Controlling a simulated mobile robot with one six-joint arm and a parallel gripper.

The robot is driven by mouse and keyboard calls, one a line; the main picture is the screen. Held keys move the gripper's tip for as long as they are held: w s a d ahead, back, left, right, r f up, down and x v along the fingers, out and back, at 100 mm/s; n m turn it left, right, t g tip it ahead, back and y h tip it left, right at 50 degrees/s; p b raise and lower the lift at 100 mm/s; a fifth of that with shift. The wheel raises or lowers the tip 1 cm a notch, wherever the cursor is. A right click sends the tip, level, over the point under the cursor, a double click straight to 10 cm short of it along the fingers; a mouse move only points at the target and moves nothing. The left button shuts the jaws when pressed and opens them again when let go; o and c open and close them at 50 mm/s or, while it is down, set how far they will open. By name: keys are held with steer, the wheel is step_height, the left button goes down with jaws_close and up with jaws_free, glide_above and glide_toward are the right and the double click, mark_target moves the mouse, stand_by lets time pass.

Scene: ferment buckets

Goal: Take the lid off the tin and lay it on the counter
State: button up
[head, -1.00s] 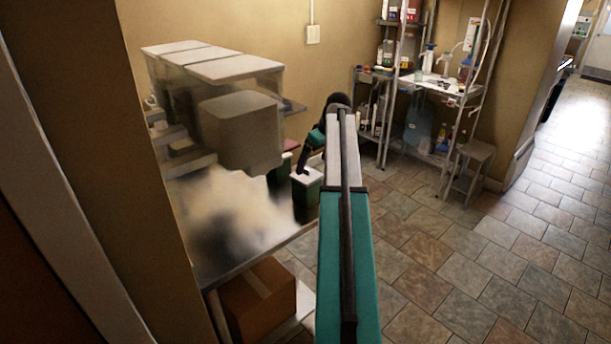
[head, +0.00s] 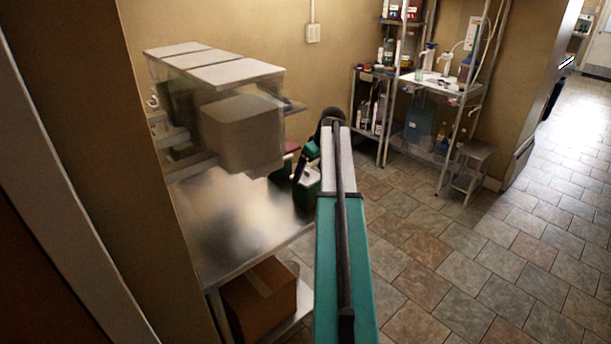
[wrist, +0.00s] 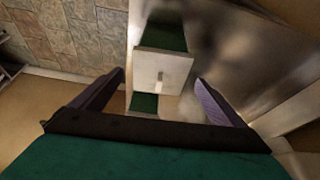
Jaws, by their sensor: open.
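The green tin (head: 306,196) stands near the right edge of the metal counter (head: 245,235), with its pale lid (head: 312,175) on top. In the wrist view, the square pale lid (wrist: 161,68) with a small raised handle lies between my fingertips. The tin's green side (wrist: 162,36) also shows there. My gripper (wrist: 160,77) is open, one finger on each side of the lid, with gaps to both. In the head view, its dark finger (head: 298,168) is beside the lid and partly covers it. Contact cannot be told.
Translucent bins with pale lids (head: 235,70) stand at the counter's back left. The bare counter in front is clear. A cardboard box (head: 260,298) sits below. Shelving (head: 430,85) and a step stool (head: 468,172) stand beyond the tiled floor.

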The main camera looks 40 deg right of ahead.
steer(key=shift+w+f, duration=0.25)
steer(key=shift+f, duration=0.4)
steer(key=c, duration=1.1)
steer(key=shift+r, duration=0.2)
steer(key=shift+r+p, duration=0.9)
steer(key=shift+r, duration=0.6)
steer(key=shift+s+r, duration=0.1)
steer(key=shift+s, duration=0.2)
steer(key=s, duration=1.7)
steer(key=shift+s, duration=0.25)
